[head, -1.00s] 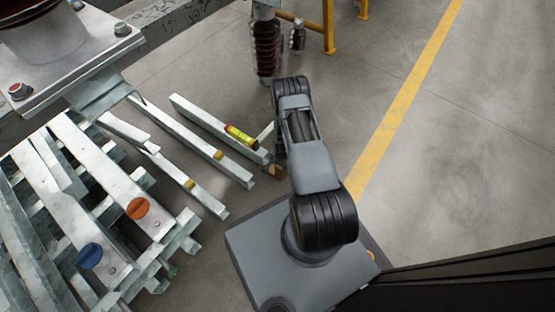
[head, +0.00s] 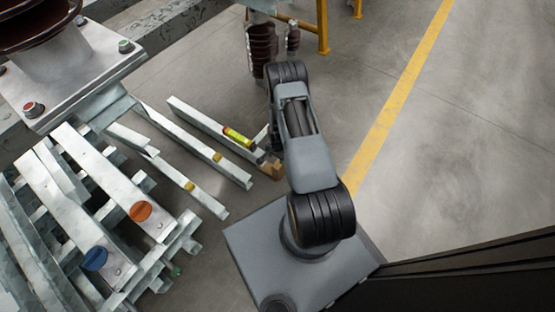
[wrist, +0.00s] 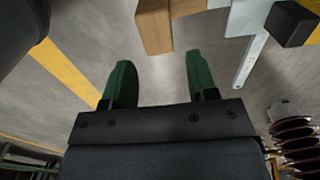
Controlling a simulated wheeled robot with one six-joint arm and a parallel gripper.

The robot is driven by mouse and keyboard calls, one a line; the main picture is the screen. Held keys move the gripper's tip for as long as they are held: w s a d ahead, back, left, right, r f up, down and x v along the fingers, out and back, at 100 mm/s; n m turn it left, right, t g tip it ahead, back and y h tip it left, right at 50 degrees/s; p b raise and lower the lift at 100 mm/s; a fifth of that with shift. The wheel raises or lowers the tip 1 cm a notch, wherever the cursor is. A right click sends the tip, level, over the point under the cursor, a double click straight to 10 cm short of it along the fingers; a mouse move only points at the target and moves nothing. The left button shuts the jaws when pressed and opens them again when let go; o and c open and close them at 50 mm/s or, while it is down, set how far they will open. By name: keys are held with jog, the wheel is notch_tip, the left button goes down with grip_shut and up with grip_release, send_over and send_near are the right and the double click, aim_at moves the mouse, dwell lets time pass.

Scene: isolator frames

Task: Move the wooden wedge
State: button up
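The wooden wedge (head: 272,169) is a small brown block by the near end of the rightmost steel beam, partly hidden by my arm. In the wrist view the wedge (wrist: 154,26) shows at the top centre, cut off by the picture edge. My gripper (wrist: 158,76) has two green fingers spread wide with only bare floor between them. The wedge lies just beyond the fingertips, roughly in line with the gap. I see no contact. In the head view my arm hides most of the gripper.
Several galvanized beams (head: 182,138) lie left of my arm. A yellow-green level (head: 238,137) rests on the rightmost one. A steel rack with an orange disc (head: 140,211) and a blue disc (head: 94,258) stands left. Brown insulators (head: 262,45) stand behind. Floor right of the yellow line (head: 400,90) is clear.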

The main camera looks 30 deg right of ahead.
jog(key=shift+r+p, duration=0.9)
jog(key=shift+r, duration=2.05)
jog(key=w+a+r+n+t+p, duration=0.1)
jog(key=a+r+n+p, duration=0.2)
jog(key=r+p, duration=1.1)
jog(key=w+a+r+n+t+p, duration=0.1)
jog(key=w+a+r+n, duration=0.1)
jog(key=r, duration=2.4)
jog(key=s+a+r+n+p, duration=0.2)
jog(key=s+r+p, duration=0.3)
jog(key=r, duration=0.7)
jog(key=s+a+r+n+t+p, duration=0.1)
jog(key=s+a+r+n+p, duration=0.2)
jog(key=r, duration=0.9)
jog(key=s+a+r+n+p, duration=0.3)
jog(key=s+r+p, duration=0.5)
jog(key=r, duration=0.4)
jog(key=shift+t+p, duration=0.3)
jog(key=shift+p, duration=0.35)
jog(key=shift+s, duration=0.1)
